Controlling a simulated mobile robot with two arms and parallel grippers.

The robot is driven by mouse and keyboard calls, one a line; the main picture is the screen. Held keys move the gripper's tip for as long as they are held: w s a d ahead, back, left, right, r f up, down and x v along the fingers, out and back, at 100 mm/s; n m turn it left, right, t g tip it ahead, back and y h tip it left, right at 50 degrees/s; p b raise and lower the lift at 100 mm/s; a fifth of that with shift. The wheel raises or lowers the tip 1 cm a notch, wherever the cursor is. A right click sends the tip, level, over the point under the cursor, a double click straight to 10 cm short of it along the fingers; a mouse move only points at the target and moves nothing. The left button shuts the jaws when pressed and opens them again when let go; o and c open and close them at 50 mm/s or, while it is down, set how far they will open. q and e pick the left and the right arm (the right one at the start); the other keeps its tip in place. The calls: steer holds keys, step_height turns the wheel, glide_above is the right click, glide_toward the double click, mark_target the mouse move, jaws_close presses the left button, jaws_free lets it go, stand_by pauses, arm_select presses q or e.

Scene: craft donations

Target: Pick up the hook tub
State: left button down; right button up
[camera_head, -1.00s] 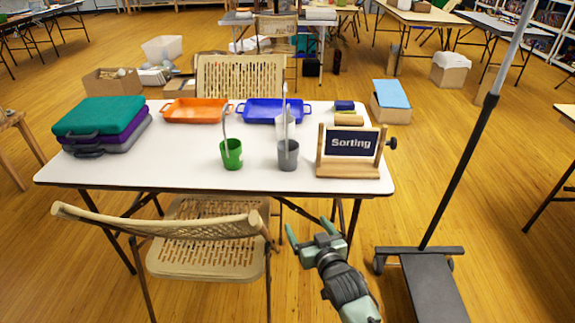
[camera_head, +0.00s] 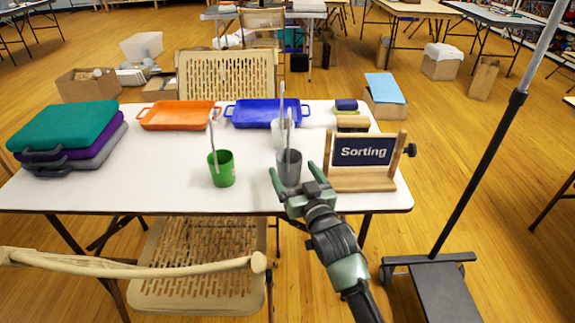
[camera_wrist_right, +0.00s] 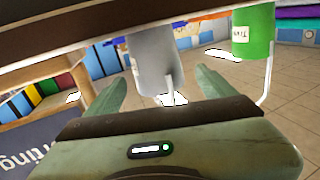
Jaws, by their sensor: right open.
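A grey tub (camera_head: 289,166) with a thin upright stick stands near the table's front edge. A green tub (camera_head: 221,168) with a similar stick stands to its left. A pale tub (camera_head: 279,132) stands behind the grey one. I cannot read which label names the hook tub. My right gripper (camera_head: 296,178) is open and empty, at the front of the grey tub. In the right wrist view, which is upside down, the grey tub (camera_wrist_right: 155,62) lies ahead, between the lines of the open fingers; the green tub (camera_wrist_right: 253,35) is to the right. My left gripper is not in view.
A "Sorting" sign (camera_head: 362,152) on a wooden stand is close to the right of my gripper. Orange (camera_head: 178,116) and blue (camera_head: 262,112) trays lie at the back, stacked cases (camera_head: 66,135) at left. A folding chair (camera_head: 200,265) stands in front.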

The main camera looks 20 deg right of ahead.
mark_target(285, 157)
steer(key=w, duration=0.4)
steer(key=shift+w+f+b, duration=0.3)
steer(key=shift+w+b, duration=0.05)
steer(key=shift+w, duration=0.25)
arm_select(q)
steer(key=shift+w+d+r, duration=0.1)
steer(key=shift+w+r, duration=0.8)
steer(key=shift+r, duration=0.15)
arm_select(e)
steer(key=shift+r, duration=0.1)
steer(key=c, duration=1.6)
